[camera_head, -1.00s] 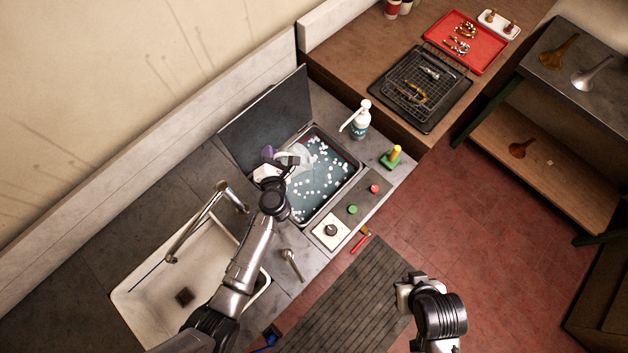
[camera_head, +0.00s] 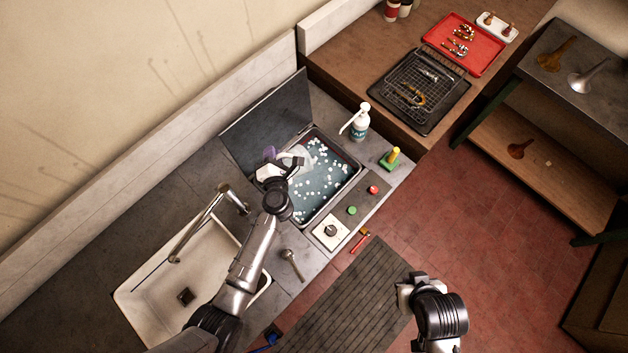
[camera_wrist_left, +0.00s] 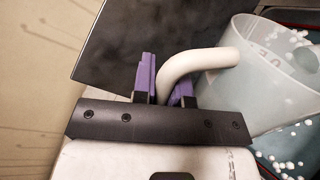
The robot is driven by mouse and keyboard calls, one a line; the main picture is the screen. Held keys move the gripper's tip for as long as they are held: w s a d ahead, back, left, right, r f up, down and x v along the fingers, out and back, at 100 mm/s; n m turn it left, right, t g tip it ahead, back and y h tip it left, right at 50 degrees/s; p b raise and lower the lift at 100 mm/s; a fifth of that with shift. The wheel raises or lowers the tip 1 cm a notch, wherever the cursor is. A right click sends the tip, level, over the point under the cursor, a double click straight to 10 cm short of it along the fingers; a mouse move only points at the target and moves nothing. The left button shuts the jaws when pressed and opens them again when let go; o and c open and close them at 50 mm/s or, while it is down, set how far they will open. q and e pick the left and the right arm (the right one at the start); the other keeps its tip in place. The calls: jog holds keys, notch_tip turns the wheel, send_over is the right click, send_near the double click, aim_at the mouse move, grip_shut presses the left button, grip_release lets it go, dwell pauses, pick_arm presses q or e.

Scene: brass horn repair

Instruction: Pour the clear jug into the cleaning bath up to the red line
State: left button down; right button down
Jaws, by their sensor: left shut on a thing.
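The cleaning bath (camera_head: 325,180) is a rectangular metal basin set in the counter, with blue-grey liquid and many white floating bits. A dark red band shows along its far inner wall. My left gripper (camera_head: 270,155) is over the bath's left end. In the left wrist view its purple fingers (camera_wrist_left: 165,82) are shut on the white handle of the clear jug (camera_wrist_left: 262,85). The jug is translucent and appears tilted over the bath; its mouth and any stream are not clear. My right gripper (camera_head: 405,288) is partly in view over the floor mat; its fingertips are not clear.
A dark raised lid (camera_head: 265,115) stands behind the bath. A pump bottle (camera_head: 360,122) and a green-and-yellow object (camera_head: 391,158) stand at its right. A control panel with buttons (camera_head: 352,210) lies in front. A sink with a tap (camera_head: 195,225) is at the left.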

pick_arm(q)
jog(key=shift+d+r, duration=0.1)
jog(key=shift+r, duration=0.15)
dwell(0.3)
jog(key=shift+p, duration=0.35)
jog(key=shift+w+d+r+p, duration=0.1)
jog(key=shift+d+r+p, duration=0.05)
jog(key=shift+r+p, duration=0.15)
jog(key=shift+m, duration=0.3)
jog(key=shift+w+d+r+m+p, duration=0.15)
jog(key=shift+d+r+m+p, duration=0.2)
jog(key=shift+p, duration=0.45)
dwell(0.6)
jog(key=shift+d+r, duration=0.1)
jog(key=shift+w+d+r+m, duration=0.1)
jog(key=shift+d+r+m, duration=0.05)
jog(key=shift+r+m, duration=0.1)
